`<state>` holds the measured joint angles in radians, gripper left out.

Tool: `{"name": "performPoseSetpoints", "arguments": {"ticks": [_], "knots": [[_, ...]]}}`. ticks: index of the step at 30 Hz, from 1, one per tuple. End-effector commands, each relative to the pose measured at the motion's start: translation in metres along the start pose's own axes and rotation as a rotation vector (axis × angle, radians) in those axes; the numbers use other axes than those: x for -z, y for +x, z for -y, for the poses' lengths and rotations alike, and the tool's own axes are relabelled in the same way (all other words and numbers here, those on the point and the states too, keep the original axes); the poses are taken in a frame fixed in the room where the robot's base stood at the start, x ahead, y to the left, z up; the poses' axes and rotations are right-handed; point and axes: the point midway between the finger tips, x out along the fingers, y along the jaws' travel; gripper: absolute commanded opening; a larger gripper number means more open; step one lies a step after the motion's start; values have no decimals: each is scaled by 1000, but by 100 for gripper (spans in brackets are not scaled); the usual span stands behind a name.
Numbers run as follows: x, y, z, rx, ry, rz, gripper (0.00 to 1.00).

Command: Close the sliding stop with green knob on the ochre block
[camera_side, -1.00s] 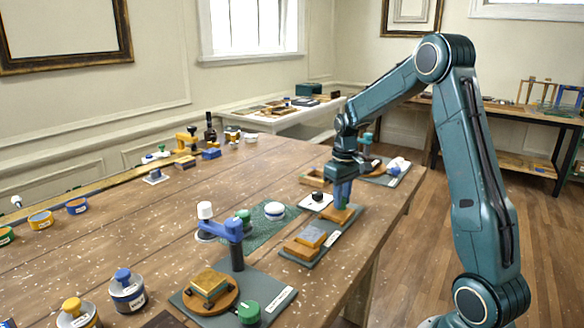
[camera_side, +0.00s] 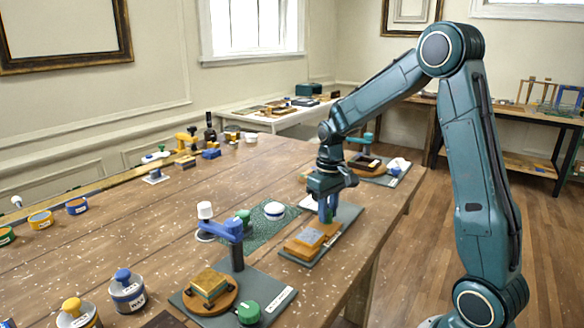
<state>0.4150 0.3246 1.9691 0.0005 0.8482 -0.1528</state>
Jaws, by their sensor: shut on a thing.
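The ochre block (camera_side: 301,246) lies on a dark grey base board (camera_side: 347,219) near the table's right edge. The ochre sliding stop (camera_side: 328,229) is at the block's far right end, on the same board. From this angle it looks close against the block; I cannot tell whether a narrow gap is left. My gripper (camera_side: 326,217) points straight down over the stop, with its blue fingers shut on the green knob. The fingers hide most of the knob.
A blue swing-arm fixture (camera_side: 223,230) on a grey plate stands nearer the camera. A green mat (camera_side: 258,232) holds a round white-topped item (camera_side: 274,210). Another grey board (camera_side: 385,178) is behind my gripper. The table's middle is mostly clear.

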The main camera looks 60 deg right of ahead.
Motion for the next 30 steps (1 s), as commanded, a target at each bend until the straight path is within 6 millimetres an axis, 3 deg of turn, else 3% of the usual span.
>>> {"name": "performPoseSetpoints", "arguments": {"ticks": [1,2,5,20,30], "knots": [[0,-1,0,1,-2,-3,0],[0,-1,0,1,-2,-3,24],[0,-1,0,1,-2,-2,44],[1,-7,0,0,-1,-2,45],[1,-49,0,0,-1,-5,45]]}}
